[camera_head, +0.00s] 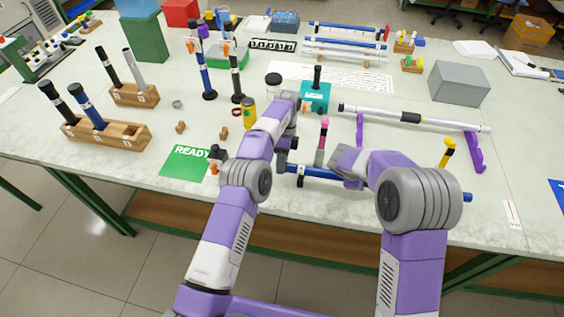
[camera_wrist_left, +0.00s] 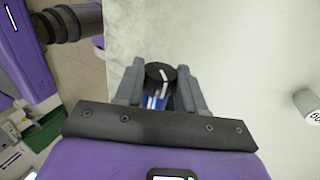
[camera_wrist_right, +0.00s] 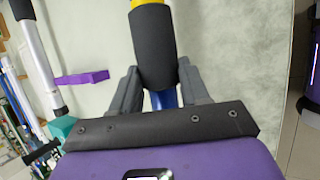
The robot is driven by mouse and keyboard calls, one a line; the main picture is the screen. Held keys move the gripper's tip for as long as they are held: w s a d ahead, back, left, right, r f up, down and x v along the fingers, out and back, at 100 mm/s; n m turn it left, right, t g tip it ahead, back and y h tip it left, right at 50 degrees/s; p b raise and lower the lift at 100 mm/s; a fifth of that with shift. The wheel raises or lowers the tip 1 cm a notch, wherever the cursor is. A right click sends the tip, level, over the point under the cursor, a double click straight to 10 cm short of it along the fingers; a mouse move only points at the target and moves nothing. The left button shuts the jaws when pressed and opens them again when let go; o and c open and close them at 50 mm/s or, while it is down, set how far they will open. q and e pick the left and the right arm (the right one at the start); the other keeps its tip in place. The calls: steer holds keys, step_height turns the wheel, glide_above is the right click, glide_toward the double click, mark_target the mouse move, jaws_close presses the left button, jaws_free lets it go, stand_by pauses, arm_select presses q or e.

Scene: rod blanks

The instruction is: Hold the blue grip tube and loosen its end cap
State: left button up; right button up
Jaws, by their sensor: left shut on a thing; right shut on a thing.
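The blue grip tube (camera_head: 312,172) lies level near the front edge, and its right end (camera_head: 467,197) shows past my right arm. My left gripper (camera_head: 287,160) is at its left end; its left wrist view shows the fingers around a black cap (camera_wrist_left: 160,72) with a white mark, with blue below it. My right gripper (camera_head: 343,170) is shut on the tube; in its wrist view blue (camera_wrist_right: 163,98) shows between the fingers. A black sleeve (camera_wrist_right: 153,48) with a yellow end shows above; I cannot tell if it belongs to the tube.
A green READY mat (camera_head: 186,163) lies to the left. A silver rod (camera_head: 437,121) rests on purple stands (camera_head: 474,153) behind. A wooden rack (camera_head: 112,135) stands at left.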

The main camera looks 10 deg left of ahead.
arm_select(q)
steer(key=o, duration=1.1)
steer(key=shift+r+t, duration=0.1)
steer(key=shift+t, duration=0.3)
steer(key=shift+s+t, duration=0.1)
steer(key=shift+t, duration=0.5)
